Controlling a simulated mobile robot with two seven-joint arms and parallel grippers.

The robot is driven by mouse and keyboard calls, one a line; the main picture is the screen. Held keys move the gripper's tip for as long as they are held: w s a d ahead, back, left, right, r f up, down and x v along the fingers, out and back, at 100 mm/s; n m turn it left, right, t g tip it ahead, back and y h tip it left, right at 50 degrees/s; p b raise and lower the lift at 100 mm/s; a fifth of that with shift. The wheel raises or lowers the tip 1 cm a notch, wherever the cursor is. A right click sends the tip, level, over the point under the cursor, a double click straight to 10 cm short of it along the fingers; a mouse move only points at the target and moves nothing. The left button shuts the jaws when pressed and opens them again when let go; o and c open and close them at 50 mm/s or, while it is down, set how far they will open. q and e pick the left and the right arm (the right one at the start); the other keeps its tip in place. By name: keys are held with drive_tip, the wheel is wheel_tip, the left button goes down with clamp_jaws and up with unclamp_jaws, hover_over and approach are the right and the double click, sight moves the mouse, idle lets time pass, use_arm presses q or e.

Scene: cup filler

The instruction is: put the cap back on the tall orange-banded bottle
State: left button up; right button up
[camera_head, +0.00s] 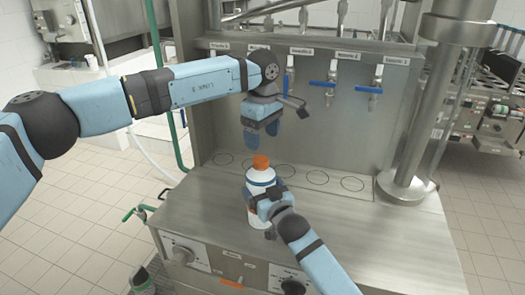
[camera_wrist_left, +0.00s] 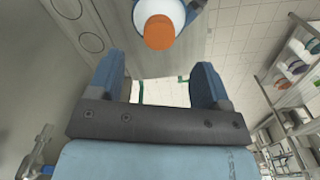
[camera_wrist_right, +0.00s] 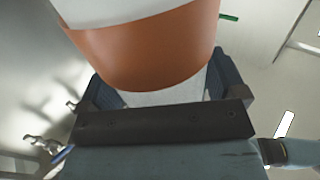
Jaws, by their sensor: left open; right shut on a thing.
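The tall white bottle (camera_head: 262,178) stands upright over the steel counter. Its wide orange band (camera_wrist_right: 150,45) fills the top of the right wrist view. An orange cap (camera_head: 261,161) sits on the bottle's top; I cannot tell how tightly it is seated. The cap also shows from above in the left wrist view (camera_wrist_left: 160,33). My right gripper (camera_head: 265,200) is shut around the bottle's body. My left gripper (camera_head: 262,136) is open and empty, pointing down just above the cap and apart from it.
The steel counter (camera_head: 205,205) has a row of ring marks (camera_head: 318,177) along its back. Blue-handled taps (camera_head: 330,84) hang from the panel behind. A thick steel post (camera_head: 415,130) stands at the right. The counter's right side is clear.

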drive_tip(key=shift+f, duration=0.1)
use_arm(q)
wheel_tip(320, 180, up, 5)
drive_tip(key=shift+r, duration=0.1)
use_arm(e)
drive_tip(key=o, duration=1.4)
use_arm(q)
drive_tip(key=shift+f+b, duration=0.9)
use_arm(e)
drive_tip(key=v, duration=1.4)
